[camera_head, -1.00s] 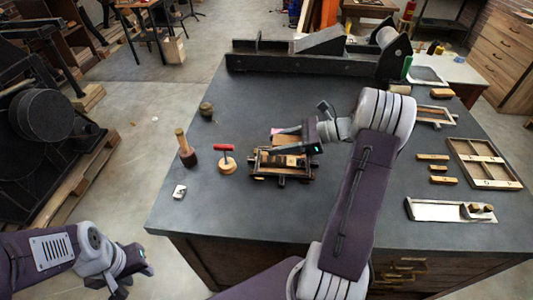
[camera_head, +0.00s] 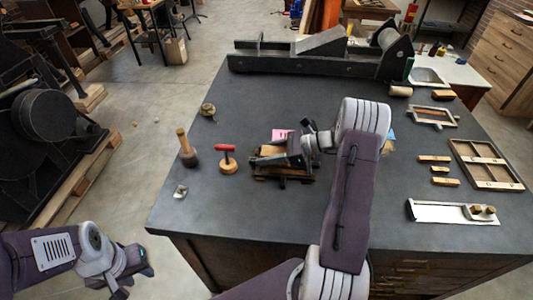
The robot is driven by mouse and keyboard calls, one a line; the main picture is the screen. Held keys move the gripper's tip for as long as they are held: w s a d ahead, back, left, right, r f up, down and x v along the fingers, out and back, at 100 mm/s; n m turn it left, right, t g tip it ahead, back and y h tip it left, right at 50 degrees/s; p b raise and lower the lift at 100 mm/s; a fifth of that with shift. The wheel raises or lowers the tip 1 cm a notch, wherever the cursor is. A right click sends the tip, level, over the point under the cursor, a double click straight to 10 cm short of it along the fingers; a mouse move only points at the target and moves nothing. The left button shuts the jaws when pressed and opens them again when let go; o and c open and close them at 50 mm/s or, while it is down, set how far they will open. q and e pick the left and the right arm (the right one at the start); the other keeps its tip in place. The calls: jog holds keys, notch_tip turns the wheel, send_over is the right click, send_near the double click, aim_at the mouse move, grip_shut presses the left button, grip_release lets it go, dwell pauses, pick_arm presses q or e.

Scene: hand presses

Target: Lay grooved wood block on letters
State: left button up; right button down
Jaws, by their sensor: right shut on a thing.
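My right gripper (camera_head: 268,160) reaches in from the right, low over a small dark press frame (camera_head: 283,180) in the middle of the bench. It is shut on what looks like the tan wood block (camera_head: 270,150), which shows only in part behind the jaws. Its grooves cannot be made out. Whether it touches the bed is unclear. The letters are hidden under my gripper. My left gripper (camera_head: 143,272) hangs at the lower left, off the bench, away from everything; its jaws are too unclear to read.
A long dark press (camera_head: 320,62) spans the back. Trays (camera_head: 490,165) and small wood blocks (camera_head: 440,170) lie right.

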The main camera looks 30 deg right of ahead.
jog(key=c, duration=0.7)
grip_release()
jog(key=shift+f, duration=0.1)
jog(key=v, duration=1.2)
